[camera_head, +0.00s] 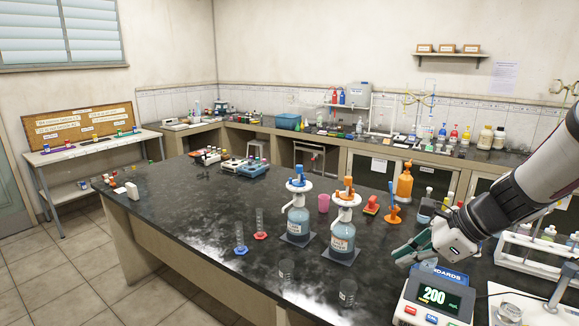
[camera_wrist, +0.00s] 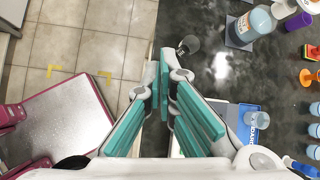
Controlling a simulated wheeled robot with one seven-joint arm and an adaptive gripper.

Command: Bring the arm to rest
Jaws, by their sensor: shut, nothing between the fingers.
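My gripper (camera_head: 404,253) hangs at the right of the head view, at the end of my arm, which comes in from the right edge. It is above the front right part of the dark bench (camera_head: 187,211), over the digital meter (camera_head: 434,298) that reads 200. In the wrist view my gripper (camera_wrist: 165,75) has its teal-padded fingers together with nothing between them. Below it the wrist view shows the bench edge and the tiled floor (camera_wrist: 90,35).
Two blue bottles with dispensers, (camera_head: 297,222) and (camera_head: 341,240), stand left of my gripper. A white rack (camera_head: 525,265) with bottles is to the right. Small glass beakers (camera_head: 347,292) stand near the front edge. The bench's left middle is clear.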

